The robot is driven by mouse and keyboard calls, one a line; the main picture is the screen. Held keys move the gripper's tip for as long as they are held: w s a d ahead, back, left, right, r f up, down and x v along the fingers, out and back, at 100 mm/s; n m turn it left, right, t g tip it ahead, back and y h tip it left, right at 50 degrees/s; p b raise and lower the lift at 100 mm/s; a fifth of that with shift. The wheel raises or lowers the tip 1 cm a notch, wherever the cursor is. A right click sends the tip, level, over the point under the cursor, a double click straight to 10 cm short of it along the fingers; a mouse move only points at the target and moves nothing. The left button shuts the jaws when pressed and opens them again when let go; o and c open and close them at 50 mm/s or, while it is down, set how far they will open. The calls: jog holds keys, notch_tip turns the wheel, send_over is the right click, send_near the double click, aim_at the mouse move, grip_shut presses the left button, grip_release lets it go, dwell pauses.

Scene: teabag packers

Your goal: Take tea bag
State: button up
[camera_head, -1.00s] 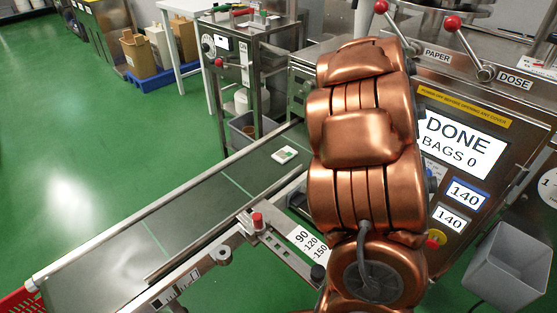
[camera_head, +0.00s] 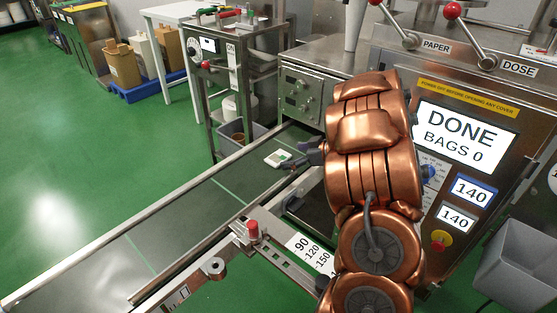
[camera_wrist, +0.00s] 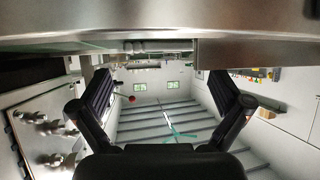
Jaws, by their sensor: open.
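A small white tea bag (camera_head: 278,158) with a green mark lies flat on the dark conveyor belt (camera_head: 190,225) in the head view, near the belt's far end. My gripper (camera_head: 299,160) is just to the right of the tea bag, partly hidden behind my copper arm. In the wrist view my gripper (camera_wrist: 163,85) has its two dark fingers spread wide with nothing between them. I cannot make out the tea bag in the wrist view.
The packing machine's screen (camera_head: 463,137) reads DONE, BAGS 0. A red-knobbed guide bracket (camera_head: 252,230) stands along the belt's near side. A grey bin (camera_head: 515,262) is at lower right. A steel cart (camera_head: 232,85) stands beyond the belt.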

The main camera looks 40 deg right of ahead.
aim_at(279, 157)
jog(key=shift+b+x, duration=0.35)
jog(key=shift+x, duration=1.55)
jog(key=shift+w+d, duration=0.1)
jog(key=shift+d, duration=0.05)
jog(key=c, duration=0.5)
